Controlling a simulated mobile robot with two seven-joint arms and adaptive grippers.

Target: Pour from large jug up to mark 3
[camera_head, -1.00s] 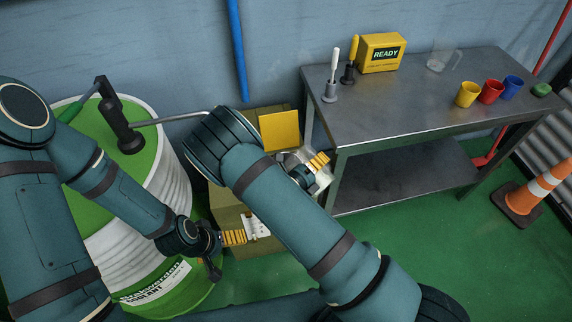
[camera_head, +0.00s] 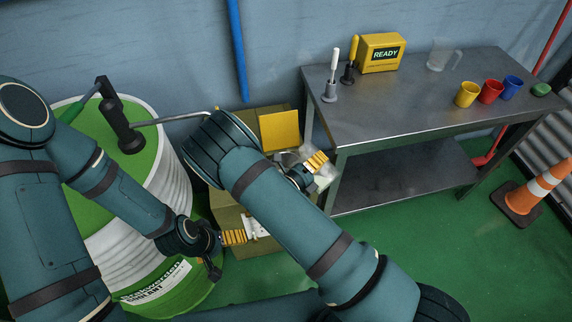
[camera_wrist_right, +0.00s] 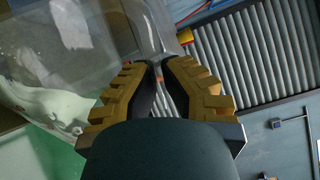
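The large clear jug (camera_wrist_right: 75,60) fills the left of the right wrist view, tilted in that picture, with pale whitish-green liquid in it. My right gripper (camera_wrist_right: 163,75) is closed around its clear handle. In the head view my right gripper (camera_head: 317,161) is beside the jug (camera_head: 326,176), left of the bench, and my arm hides part of the jug. I cannot read its marks. My left gripper (camera_head: 233,237) is low beside the coolant drum (camera_head: 170,185), with its finger opening unclear. A smaller clear jug (camera_head: 440,58) stands on the bench.
The metal bench (camera_head: 400,105) holds yellow (camera_head: 467,96), red (camera_head: 490,93) and blue (camera_head: 511,88) cups and a yellow READY box (camera_head: 381,54). An olive crate (camera_head: 226,207) stands behind my right arm. A traffic cone (camera_head: 535,190) is at right.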

